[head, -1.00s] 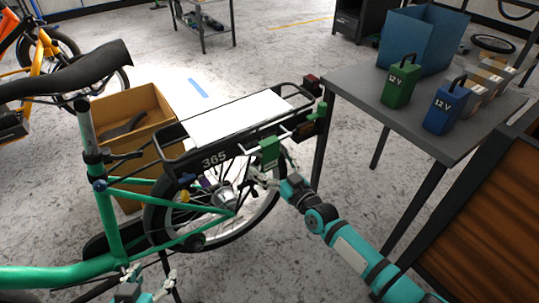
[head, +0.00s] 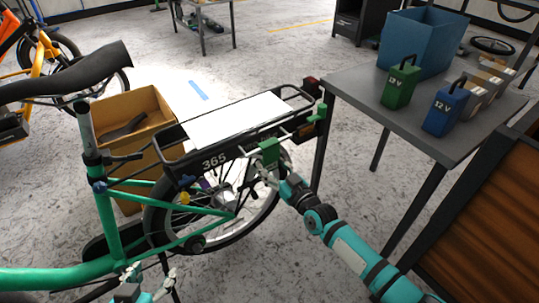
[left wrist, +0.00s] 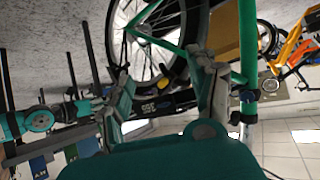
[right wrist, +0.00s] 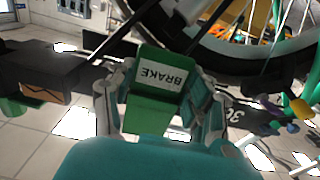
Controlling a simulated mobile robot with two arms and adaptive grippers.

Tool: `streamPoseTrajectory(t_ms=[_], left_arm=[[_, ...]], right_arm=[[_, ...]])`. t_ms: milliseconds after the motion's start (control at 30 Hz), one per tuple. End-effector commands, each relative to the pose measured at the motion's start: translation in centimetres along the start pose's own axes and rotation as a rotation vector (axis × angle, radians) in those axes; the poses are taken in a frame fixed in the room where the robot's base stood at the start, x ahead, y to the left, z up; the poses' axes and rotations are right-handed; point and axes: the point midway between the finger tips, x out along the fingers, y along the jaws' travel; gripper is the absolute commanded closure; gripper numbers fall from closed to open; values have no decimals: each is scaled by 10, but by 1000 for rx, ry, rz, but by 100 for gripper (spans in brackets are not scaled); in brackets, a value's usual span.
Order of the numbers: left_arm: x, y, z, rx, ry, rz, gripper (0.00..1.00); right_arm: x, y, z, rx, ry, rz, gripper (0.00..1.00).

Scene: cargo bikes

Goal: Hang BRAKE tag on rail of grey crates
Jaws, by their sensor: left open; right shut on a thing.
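The green BRAKE tag (head: 269,152) is at the near side of the black rear carrier (head: 215,160) marked 365. My right gripper (head: 266,172) is shut on the tag from below. In the right wrist view the tag (right wrist: 160,82) shows a white label reading BRAKE, upside down, between the fingers. I cannot tell whether its top is hooked on the carrier's side rail or only in front of it. My left gripper (head: 138,272) is open and empty, low beside the green bike frame; its spread fingers (left wrist: 165,95) show in the left wrist view. I cannot make out any grey crates.
The green bike (head: 112,215) has a white board (head: 235,118) on its carrier. A cardboard box (head: 115,110) stands behind it. At right, a grey table (head: 440,100) holds green (head: 400,87) and blue (head: 443,108) 12V packs and a blue bin (head: 420,42).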

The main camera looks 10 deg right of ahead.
Motion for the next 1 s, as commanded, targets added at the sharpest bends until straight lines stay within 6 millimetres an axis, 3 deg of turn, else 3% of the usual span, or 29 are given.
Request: streamPoseTrajectory(t_ms=[1000], left_arm=[[-8,-3,25,-3,-129,-7,41]], right_arm=[[0,0,-6,0,0,0,77]])
